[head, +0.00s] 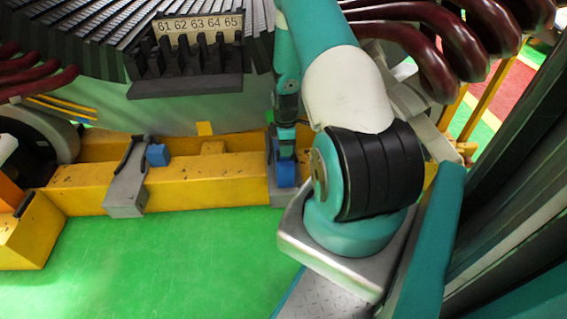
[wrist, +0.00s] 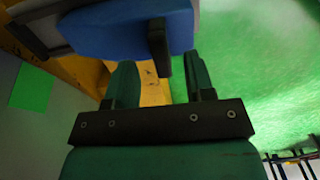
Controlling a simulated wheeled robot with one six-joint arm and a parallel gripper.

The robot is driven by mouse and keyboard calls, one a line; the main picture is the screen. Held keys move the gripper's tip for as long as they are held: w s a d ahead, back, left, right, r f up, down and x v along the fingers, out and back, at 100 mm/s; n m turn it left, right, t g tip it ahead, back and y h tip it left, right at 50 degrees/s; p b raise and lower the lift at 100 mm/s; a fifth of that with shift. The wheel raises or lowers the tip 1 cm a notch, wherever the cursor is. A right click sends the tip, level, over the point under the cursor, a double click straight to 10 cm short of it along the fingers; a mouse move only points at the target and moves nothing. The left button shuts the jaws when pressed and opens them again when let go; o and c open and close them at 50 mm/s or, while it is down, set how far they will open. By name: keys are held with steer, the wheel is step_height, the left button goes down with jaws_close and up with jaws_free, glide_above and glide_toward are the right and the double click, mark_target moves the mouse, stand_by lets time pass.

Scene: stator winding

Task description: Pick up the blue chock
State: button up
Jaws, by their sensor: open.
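A blue chock (head: 286,174) sits in a grey bracket against the yellow beam, just below my gripper (head: 285,144) in the head view. In the wrist view the blue chock (wrist: 120,32) fills the upper middle, with a dark upright tab (wrist: 157,46) on its near side. My gripper (wrist: 160,66) is open there, with one green finger on each side of the tab's line. The tab's lower end reaches about level with the fingertips; I cannot tell whether they touch it. Nothing is held. A second, smaller-looking blue block (head: 157,155) sits by another grey bracket further left.
The yellow beam (head: 215,180) runs along the green floor (head: 170,260). A grey bracket (head: 127,185) hangs over it at left. Above is the stator with a numbered plate (head: 199,25), and dark red curved bars (head: 425,60) stand at upper right. The floor in front is clear.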

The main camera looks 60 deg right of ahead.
mark_target(285, 159)
step_height(285, 159, down, 4)
steer(key=shift+a+r+b, duration=0.1)
steer(key=shift+r+b, duration=0.05)
steer(key=shift+b, duration=0.45)
steer(key=shift+r, duration=0.1)
jaws_close()
